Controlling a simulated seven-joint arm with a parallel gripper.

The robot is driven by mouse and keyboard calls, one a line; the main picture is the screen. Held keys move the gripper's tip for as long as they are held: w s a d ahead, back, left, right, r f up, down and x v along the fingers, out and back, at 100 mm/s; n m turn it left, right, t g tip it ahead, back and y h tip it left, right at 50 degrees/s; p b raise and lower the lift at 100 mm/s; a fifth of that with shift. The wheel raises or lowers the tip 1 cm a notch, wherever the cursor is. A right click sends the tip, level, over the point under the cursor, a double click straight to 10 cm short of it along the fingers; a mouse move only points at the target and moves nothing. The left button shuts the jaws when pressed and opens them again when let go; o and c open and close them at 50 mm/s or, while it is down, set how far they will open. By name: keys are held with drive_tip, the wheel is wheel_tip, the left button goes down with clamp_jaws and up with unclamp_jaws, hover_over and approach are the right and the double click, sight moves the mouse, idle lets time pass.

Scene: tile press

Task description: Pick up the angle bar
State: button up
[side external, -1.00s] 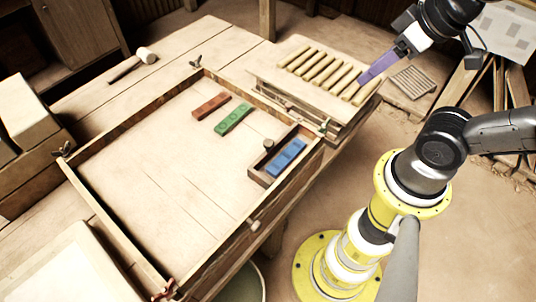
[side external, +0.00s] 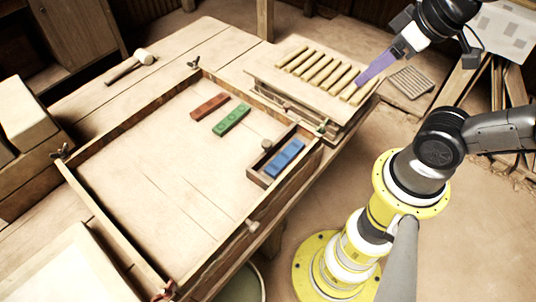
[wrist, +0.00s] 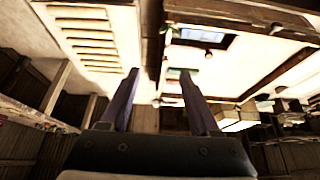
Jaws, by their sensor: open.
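No part is plainly marked as the angle bar. A dark brown wooden piece with a round knob (side external: 258,178) borders the blue tile (side external: 285,158) at the frame's near right corner; I cannot tell whether it is the angle bar. It also shows at the top of the wrist view beside the blue tile (wrist: 206,38). My gripper (side external: 360,82) has purple fingers and hangs at the right, by the slatted rack, apart from the brown piece. In the wrist view my gripper (wrist: 158,75) has its fingers spread with nothing between them.
A red tile (side external: 210,106) and a green tile (side external: 231,119) lie inside the wooden frame (side external: 110,228). The slatted rack (side external: 262,72) stands beyond the frame's right end. A mallet (side external: 130,66) lies at the back left. The frame's left and middle floor is clear.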

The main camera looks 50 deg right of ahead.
drive_tip(key=m, duration=0.3)
drive_tip(key=m+g, duration=0.6)
drive_tip(key=m, duration=0.9)
hover_over(267, 142)
drive_tip(key=f, duration=1.3)
drive_tip(key=shift+w+d+f, duration=0.1)
drive_tip(key=shift+w+f, duration=0.15)
drive_tip(key=shift+w, duration=0.1)
drive_tip(key=shift+s+f, duration=0.2)
drive_tip(key=shift+f, duration=1.15)
drive_tip(key=shift+s+f, duration=0.15)
drive_tip(key=shift+f, duration=1.2)
